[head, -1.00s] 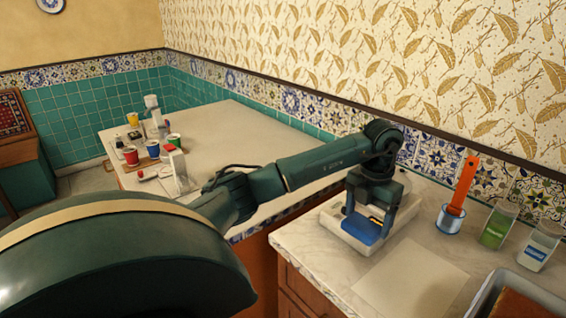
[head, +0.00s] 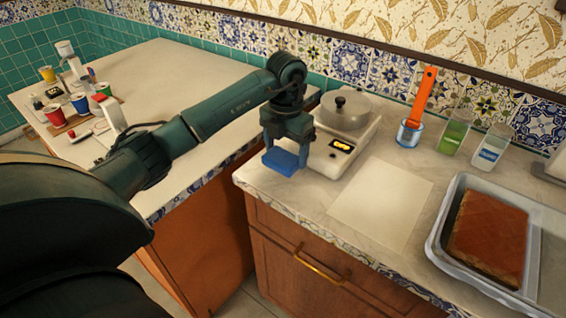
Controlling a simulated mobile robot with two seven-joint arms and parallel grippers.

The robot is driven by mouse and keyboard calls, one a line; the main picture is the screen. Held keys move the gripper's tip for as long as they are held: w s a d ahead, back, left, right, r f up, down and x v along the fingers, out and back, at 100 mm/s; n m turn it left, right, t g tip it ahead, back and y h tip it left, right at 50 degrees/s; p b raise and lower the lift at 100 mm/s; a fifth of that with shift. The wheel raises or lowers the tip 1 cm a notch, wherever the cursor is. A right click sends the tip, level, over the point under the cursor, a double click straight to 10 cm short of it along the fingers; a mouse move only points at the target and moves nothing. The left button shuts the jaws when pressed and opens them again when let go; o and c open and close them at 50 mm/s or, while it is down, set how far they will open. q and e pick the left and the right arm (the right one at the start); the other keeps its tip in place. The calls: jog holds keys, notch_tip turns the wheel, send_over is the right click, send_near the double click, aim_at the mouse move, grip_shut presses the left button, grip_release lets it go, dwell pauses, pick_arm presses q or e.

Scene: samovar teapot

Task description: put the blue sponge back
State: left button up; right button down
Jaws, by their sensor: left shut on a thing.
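The blue sponge (head: 280,162) is between the fingers of my left gripper (head: 287,148) in the head view. The gripper points down and is shut on the sponge. It is over the left end of the marble counter (head: 292,192), just left of the kitchen scale. I cannot tell whether the sponge touches the counter. My right gripper is not in view.
A white scale (head: 343,150) with a lidded metal pot (head: 341,110) stands beside the gripper. A pale sheet (head: 380,205) lies in front. An orange-handled tool in a cup (head: 409,132), two glasses and a tray of cake (head: 437,240) are further right. Cups stand on the left table.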

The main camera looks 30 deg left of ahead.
aim_at(286, 153)
pick_arm(q)
notch_tip(286, 153, down, 4)
jog(key=shift+r, duration=0.1)
jog(key=shift+f, duration=0.25)
jog(key=o, duration=0.5)
jog(key=shift+f, duration=0.1)
jog(key=o, duration=0.5)
jog(key=shift+c, duration=0.2)
jog(key=shift+r, duration=0.35)
notch_tip(286, 153, up, 12)
jog(key=shift+f, duration=0.15)
